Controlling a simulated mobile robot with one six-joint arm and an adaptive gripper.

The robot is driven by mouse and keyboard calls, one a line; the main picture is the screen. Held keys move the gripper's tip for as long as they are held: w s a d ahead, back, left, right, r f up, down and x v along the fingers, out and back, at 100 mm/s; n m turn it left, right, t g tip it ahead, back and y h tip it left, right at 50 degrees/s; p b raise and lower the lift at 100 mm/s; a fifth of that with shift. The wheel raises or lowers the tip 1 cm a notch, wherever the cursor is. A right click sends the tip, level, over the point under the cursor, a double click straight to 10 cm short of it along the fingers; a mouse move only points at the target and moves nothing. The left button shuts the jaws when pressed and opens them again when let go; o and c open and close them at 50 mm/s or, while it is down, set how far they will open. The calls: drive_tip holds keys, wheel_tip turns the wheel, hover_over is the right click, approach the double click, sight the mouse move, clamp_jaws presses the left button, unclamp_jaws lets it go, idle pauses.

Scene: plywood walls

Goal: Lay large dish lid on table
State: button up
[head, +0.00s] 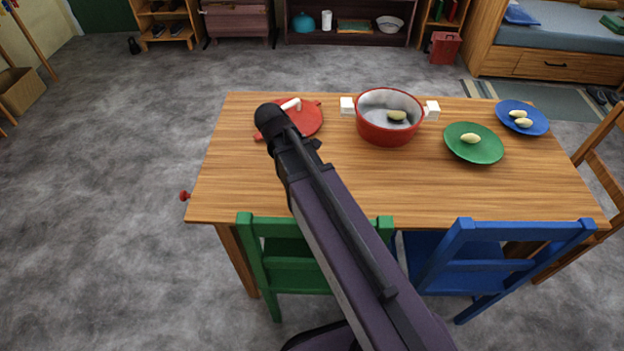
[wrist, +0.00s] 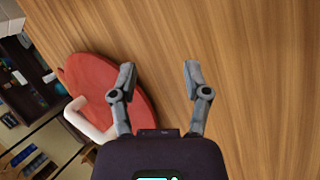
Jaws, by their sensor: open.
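The large dish lid (head: 308,122) is red with a white handle and lies handle up on the left part of the wooden table (head: 330,180). My arm covers part of it in the head view. In the wrist view the lid (wrist: 90,75) is left of my gripper (wrist: 160,76), with its white handle at the lower left. My gripper is open and empty over bare table. The left finger overlaps the lid's edge in the picture; I cannot tell whether they touch.
A red pot (head: 385,130) with white handles holds a yellowish item. A green plate (head: 488,150) and a blue plate (head: 537,122) with similar items are on the right. Green (head: 285,268) and blue (head: 480,262) chairs stand at the near edge. The table's near middle is clear.

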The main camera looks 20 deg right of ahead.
drive_tip(key=s+m+y, duration=0.1)
drive_tip(key=s+m, duration=0.1)
drive_tip(key=s, duration=0.1)
drive_tip(key=s+f+m+g+y, duration=0.1)
drive_tip(key=s+m+y, duration=0.1)
drive_tip(key=s+m, duration=0.1)
drive_tip(key=s+f+m+g+y, duration=0.1)
drive_tip(key=s+m, duration=0.2)
drive_tip(key=s, duration=0.1)
drive_tip(key=shift+d+f+y, duration=0.1)
drive_tip(key=shift+d+y, duration=0.2)
drive_tip(key=shift+y, duration=0.1)
drive_tip(key=shift+s+a+m, duration=0.1)
drive_tip(key=shift+s+m, duration=0.2)
drive_tip(key=shift+m, duration=0.3)
